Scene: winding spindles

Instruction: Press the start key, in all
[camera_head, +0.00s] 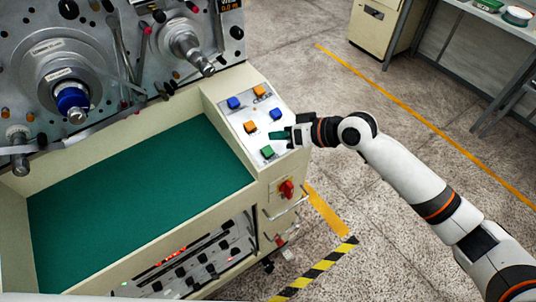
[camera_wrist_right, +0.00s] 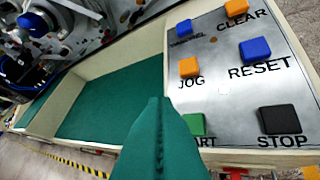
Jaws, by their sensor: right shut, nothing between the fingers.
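The start key is a green square key (camera_head: 267,152) on the sloped control panel (camera_head: 244,117). In the right wrist view the green key (camera_wrist_right: 194,124) is partly hidden behind my finger, and only "ART" of its label shows. My right gripper (camera_head: 275,135) has green fingers, shut and empty. In the head view its tip lies over the panel, just above and to the right of the green key in the picture. The right gripper's fingers (camera_wrist_right: 158,102) also fill the lower middle of the wrist view. I cannot tell how high the tip is above the panel. My left gripper is not in view.
Nearby are a black STOP key (camera_wrist_right: 279,119), an orange JOG key (camera_wrist_right: 189,67), a blue RESET key (camera_wrist_right: 254,49), an orange CLEAR key (camera_wrist_right: 236,8) and another blue key (camera_head: 234,103). A red switch (camera_head: 287,189) is on the cabinet front. Spindles stand at upper left.

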